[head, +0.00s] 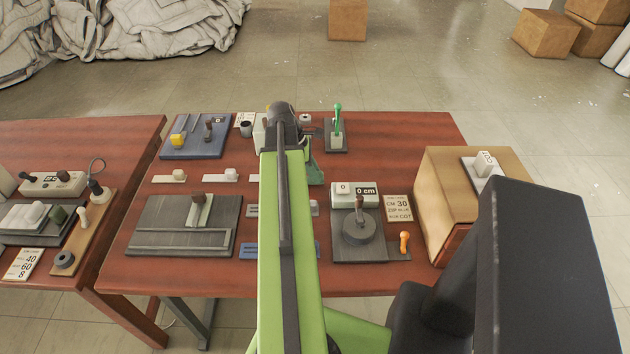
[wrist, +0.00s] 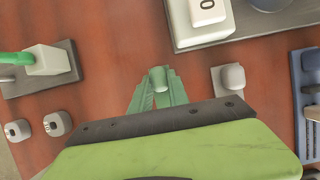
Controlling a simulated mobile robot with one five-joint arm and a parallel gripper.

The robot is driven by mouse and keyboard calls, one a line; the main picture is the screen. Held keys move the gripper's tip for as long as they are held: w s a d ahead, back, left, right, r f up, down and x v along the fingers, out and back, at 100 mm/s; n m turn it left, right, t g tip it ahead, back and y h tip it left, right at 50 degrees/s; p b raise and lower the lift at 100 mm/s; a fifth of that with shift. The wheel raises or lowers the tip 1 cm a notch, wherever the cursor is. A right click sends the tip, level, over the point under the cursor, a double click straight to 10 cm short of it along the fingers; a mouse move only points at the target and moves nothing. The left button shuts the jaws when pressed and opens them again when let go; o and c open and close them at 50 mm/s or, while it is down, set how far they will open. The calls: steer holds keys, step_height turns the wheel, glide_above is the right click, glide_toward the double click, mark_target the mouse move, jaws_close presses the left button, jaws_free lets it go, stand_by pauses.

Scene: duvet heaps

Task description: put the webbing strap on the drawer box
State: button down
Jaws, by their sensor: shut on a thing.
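My gripper (head: 314,172) is over the middle of the red-brown table, with its green fingers partly hidden by my arm in the head view. In the wrist view my gripper (wrist: 158,88) is shut on a small pale green rounded piece (wrist: 158,75). Most of that piece is hidden between the fingers, so I cannot tell whether it is the webbing strap. I cannot make out a strap for certain elsewhere. The drawer box (head: 448,183) is a light wooden box at the table's right end, apart from my gripper. A grey plate with a white block (head: 485,163) is on its top.
A white display block (head: 343,188) and a grey plate with a round dark knob (head: 360,228) stand between my gripper and the box. A green lever (head: 337,120) stands upright behind them. An orange peg (head: 404,242) is near the box. A dark plate (head: 160,228) lies left.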

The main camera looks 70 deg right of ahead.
step_height(320, 180, down, 2)
steer(key=shift+b, duration=0.3)
steer(key=shift+r, duration=0.25)
steer(key=shift+f, duration=0.2)
steer(key=c, duration=1.3)
jaws_free()
steer(key=shift+o, duration=0.2)
steer(key=shift+r, duration=0.1)
steer(key=p+v, duration=1.1)
steer(key=v, duration=0.1)
steer(key=shift+r+p, duration=0.15)
steer(key=shift+p, duration=0.15)
